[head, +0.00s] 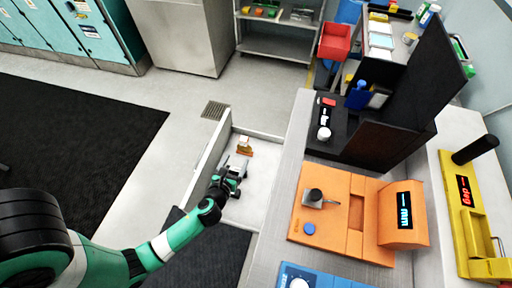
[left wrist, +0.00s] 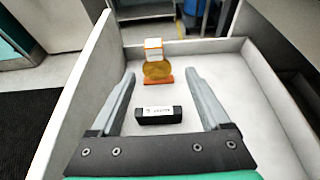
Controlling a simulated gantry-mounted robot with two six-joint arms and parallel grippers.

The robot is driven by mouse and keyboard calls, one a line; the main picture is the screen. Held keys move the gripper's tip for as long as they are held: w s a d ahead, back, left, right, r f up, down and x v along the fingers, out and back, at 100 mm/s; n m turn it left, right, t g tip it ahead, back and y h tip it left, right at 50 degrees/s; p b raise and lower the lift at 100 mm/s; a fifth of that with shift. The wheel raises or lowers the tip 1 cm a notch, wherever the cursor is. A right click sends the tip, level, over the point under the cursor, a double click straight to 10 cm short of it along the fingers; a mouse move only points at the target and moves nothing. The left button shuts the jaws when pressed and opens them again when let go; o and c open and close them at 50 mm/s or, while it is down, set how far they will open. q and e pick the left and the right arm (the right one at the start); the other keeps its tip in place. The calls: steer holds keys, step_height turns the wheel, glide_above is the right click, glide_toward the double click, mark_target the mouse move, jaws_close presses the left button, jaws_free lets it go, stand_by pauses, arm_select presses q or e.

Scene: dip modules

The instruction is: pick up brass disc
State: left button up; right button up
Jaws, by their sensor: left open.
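The brass disc (left wrist: 157,70) stands upright on an orange base (left wrist: 158,81) inside a white open-topped tray, with a white and orange block (left wrist: 153,46) just behind it. In the head view the disc is too small to make out clearly, beside the orange base (head: 245,153). My left gripper (left wrist: 166,82) is open and empty. Its fingers reach into the tray on either side of a black labelled block (left wrist: 159,115), in front of the disc and apart from it. In the head view my left gripper (head: 239,170) is over the tray. My right gripper is not in view.
The tray (head: 209,157) has raised walls on its sides and far end. An orange module (head: 340,213) with a display, a black module (head: 330,125) and a yellow module (head: 470,215) stand to the right. A grey shelf (head: 275,45) stands at the back.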

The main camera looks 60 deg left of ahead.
mark_target(243, 143)
arm_select(q)
steer(key=b+x, duration=0.1)
steer(key=x, duration=0.3)
steer(key=b+x, duration=0.1)
steer(key=x, duration=0.2)
steer(key=shift+s+a+r+b, duration=0.1)
steer(key=shift+s+a+b, duration=0.2)
steer(key=shift+s+a, duration=0.05)
steer(key=b+x, duration=0.2)
steer(key=x, duration=0.2)
steer(key=shift+w+a, duration=0.1)
steer(key=shift+a, duration=0.1)
steer(key=shift+w+a+b, duration=0.3)
steer(key=shift+b, duration=0.05)
steer(key=shift+c, duration=0.4)
jaws_close()
